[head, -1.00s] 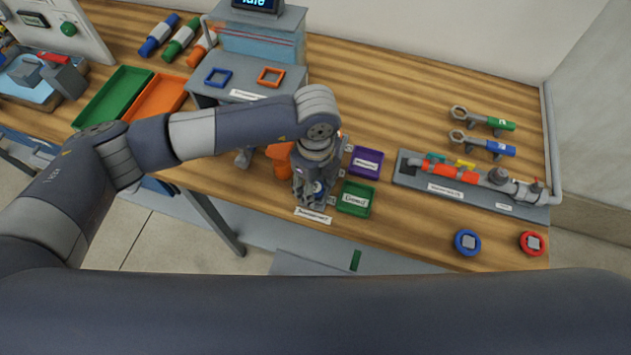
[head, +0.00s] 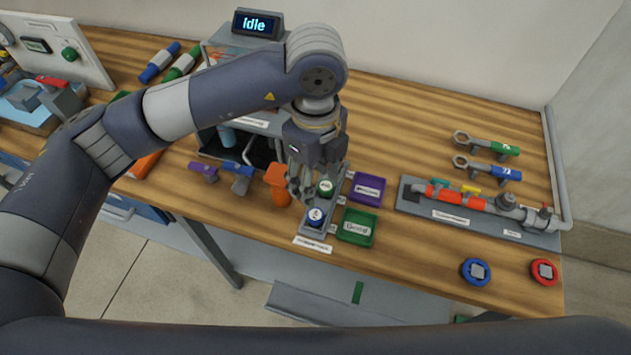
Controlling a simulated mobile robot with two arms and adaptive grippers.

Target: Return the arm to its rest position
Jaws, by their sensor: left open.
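My left arm (head: 215,95) comes in from the left and reaches over the bench. Its gripper (head: 302,192) points down, open, just left of a small grey tray (head: 328,208). My right gripper is not in view.
A purple bin (head: 381,190) and a green bin (head: 372,227) stand right of the tray. An orange-handled tool (head: 278,184) is close left. Behind is a machine whose display (head: 258,23) reads "Idle". A pipe assembly (head: 470,200) lies at right.

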